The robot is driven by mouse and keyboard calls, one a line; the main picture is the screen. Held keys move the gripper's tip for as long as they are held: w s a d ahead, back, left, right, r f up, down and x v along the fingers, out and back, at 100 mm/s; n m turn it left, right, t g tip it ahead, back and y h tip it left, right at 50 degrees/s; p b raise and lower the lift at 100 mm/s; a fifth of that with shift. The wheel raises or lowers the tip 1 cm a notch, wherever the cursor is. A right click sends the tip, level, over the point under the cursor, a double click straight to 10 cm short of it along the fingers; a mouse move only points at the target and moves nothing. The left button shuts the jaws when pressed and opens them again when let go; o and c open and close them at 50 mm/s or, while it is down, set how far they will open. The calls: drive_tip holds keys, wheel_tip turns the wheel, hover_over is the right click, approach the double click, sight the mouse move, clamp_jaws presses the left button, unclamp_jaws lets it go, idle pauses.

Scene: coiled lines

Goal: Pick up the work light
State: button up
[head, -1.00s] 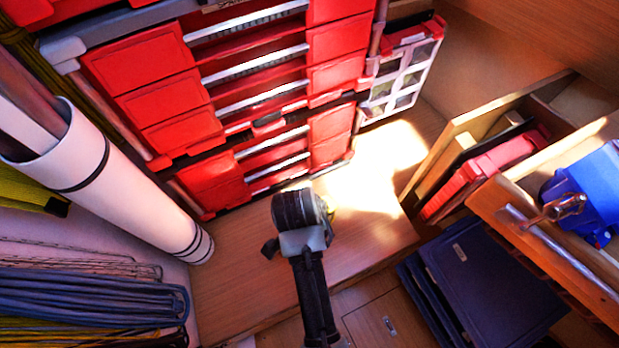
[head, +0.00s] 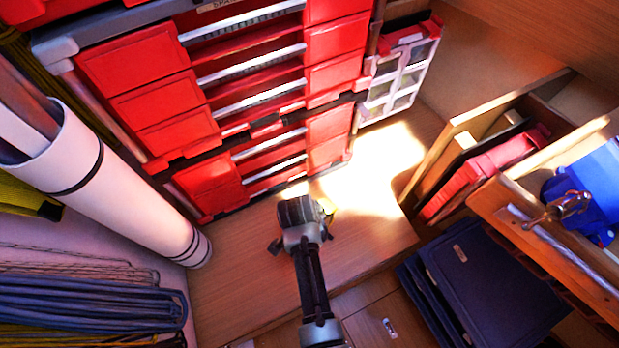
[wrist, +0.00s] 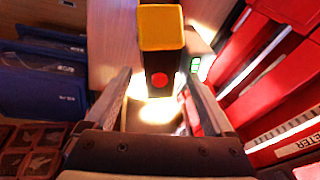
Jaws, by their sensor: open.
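The work light (wrist: 160,50) shows in the wrist view as an upright-looking block with a yellow top, a dark body and a red round spot. It appears between the two spread fingers of my gripper (wrist: 158,80), with a gap on each side; I cannot tell whether it is within their reach in depth. In the head view my gripper (head: 300,212) is over the wooden shelf, and only a small yellow bit of the work light (head: 328,206) shows beside it. The rest is hidden behind the gripper. My gripper is open and holds nothing.
A red drawer cabinet (head: 255,88) stands close behind the gripper. A white tube (head: 125,190) leans at left above coiled blue line (head: 80,297). Dark blue folders (head: 470,275) and a wooden rack (head: 545,215) are at right. The wooden shelf (head: 235,275) is clear around the gripper.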

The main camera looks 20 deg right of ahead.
drive_tip(key=shift+c, duration=0.2)
clamp_jaws()
drive_tip(key=shift+w+r, duration=0.15)
drive_tip(key=shift+w, duration=0.05)
drive_tip(key=shift+r, duration=0.1)
